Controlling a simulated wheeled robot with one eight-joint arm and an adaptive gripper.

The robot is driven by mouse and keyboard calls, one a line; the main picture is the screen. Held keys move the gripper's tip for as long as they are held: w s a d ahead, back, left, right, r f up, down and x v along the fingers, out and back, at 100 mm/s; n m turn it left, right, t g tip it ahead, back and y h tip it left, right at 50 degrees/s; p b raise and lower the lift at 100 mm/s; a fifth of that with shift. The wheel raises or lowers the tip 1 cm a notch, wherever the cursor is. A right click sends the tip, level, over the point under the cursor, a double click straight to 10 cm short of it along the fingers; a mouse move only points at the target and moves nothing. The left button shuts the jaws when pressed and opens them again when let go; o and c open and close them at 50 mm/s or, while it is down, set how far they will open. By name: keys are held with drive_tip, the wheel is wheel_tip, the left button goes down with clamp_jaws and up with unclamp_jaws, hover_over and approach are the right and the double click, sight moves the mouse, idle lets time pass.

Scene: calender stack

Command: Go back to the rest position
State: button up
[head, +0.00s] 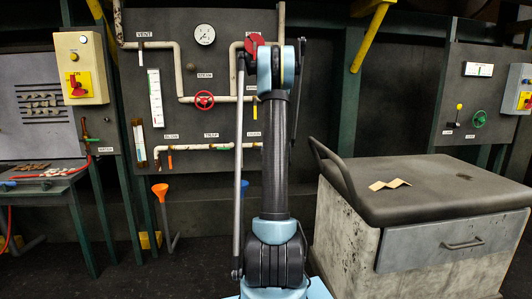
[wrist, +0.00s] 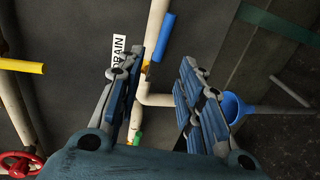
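My gripper (wrist: 160,75) shows in the wrist view with its two fingers apart and nothing between them. Behind the gap are a cream pipe (wrist: 155,98) and a blue handle (wrist: 162,37) beside a DRAIN label (wrist: 119,52). In the head view my arm stands upright in the middle, in front of the pipe panel (head: 225,120). The gripper itself cannot be made out there; the arm seems to hide it.
A grey-topped cabinet (head: 440,185) with a raised handle and a folded paper (head: 389,184) stands close right of my arm. A workbench (head: 40,181) is at left. An orange funnel (head: 160,190), a red valve wheel (head: 204,100) and a blue funnel (wrist: 238,107) are near the panel.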

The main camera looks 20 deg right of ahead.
drive_tip(key=shift+s+a+r, duration=0.1)
drive_tip(key=shift+s, duration=0.35)
drive_tip(key=s+a+r+m+g+y, duration=0.1)
drive_tip(key=s+a+m+g+y, duration=0.15)
drive_tip(key=s+a, duration=0.85)
drive_tip(key=s+a+r+m+g+y, duration=0.1)
drive_tip(key=s+a+m+g+y, duration=0.2)
drive_tip(key=s+a, duration=0.7)
drive_tip(key=s+f+m+g+h, duration=0.1)
drive_tip(key=s+f+m+g, duration=0.1)
drive_tip(key=s, duration=1)
drive_tip(key=s+f+m+g+h, duration=0.1)
drive_tip(key=s+f+m+g, duration=0.2)
drive_tip(key=s, duration=1)
drive_tip(key=s+f+m+g+h, duration=0.1)
drive_tip(key=s+f+m+g, duration=0.2)
drive_tip(key=s, duration=0.9)
wheel_tip(320, 180, down, 4)
drive_tip(key=shift+s+a+r+m, duration=0.1)
drive_tip(key=shift+s+a+m, duration=0.25)
drive_tip(key=shift+m, duration=0.9)
drive_tip(key=shift+w+a, duration=0.1)
drive_tip(key=shift+w, duration=0.05)
